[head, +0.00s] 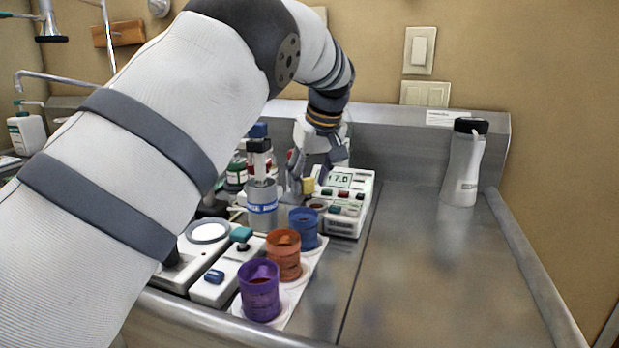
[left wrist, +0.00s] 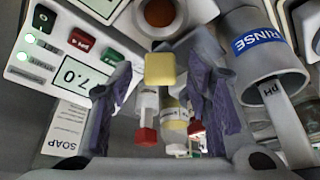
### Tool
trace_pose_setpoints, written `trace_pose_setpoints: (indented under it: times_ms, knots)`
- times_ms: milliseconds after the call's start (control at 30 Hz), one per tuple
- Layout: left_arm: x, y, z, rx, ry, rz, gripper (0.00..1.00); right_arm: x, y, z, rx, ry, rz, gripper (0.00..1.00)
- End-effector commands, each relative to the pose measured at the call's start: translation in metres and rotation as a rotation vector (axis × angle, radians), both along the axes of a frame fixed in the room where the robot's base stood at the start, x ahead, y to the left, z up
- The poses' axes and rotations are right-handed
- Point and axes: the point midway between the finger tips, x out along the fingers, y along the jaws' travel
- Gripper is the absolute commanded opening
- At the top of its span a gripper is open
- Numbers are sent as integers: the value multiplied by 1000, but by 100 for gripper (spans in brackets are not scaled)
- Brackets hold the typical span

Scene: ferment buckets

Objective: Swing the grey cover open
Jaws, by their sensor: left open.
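A small yellow block (head: 308,185) sits low beside the white meter (head: 345,203), behind the coloured cups. In the left wrist view the yellow block (left wrist: 160,69) lies between the two spread fingers of my left gripper (left wrist: 160,92), with gaps on both sides. A grey part shows just behind the block; I cannot tell whether it is the grey cover, and its outline is mostly hidden. In the head view my left gripper (head: 312,172) reaches down over this spot, open and empty. My right gripper is out of view.
A grey RINSE cylinder (head: 262,206) with a probe stands left of the gripper, close by. Blue (head: 304,228), orange (head: 283,256) and purple (head: 260,290) cups stand in front. A bottle (head: 463,165) stands at the right; the steel counter (head: 430,270) before it is clear.

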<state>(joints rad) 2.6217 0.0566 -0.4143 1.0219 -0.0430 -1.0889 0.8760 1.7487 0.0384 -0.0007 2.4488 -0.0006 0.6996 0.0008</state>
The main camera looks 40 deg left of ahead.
Motion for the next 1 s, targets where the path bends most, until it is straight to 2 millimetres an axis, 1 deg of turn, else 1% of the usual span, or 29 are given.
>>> trace_pose_setpoints:
  times_ms: [67, 133, 400, 533, 600, 700, 1000]
  knots:
    - [0, -2, 4, 1, -1, 0, 45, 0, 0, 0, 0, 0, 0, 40]
    - [-1, -5, 16, 3, -4, -1, 45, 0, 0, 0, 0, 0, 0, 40]
    - [-12, -30, 82, 2, -4, 0, 45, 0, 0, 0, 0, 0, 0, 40]
    - [-16, -38, 102, 1, -2, 0, 45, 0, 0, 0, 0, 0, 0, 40]
    - [-17, -41, 108, 1, -1, 0, 45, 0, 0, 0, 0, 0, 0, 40]
    - [-18, -42, 111, 0, 0, 0, 45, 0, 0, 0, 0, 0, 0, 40]
    - [-18, -42, 111, 0, 0, 0, 45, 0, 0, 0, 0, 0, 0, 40]
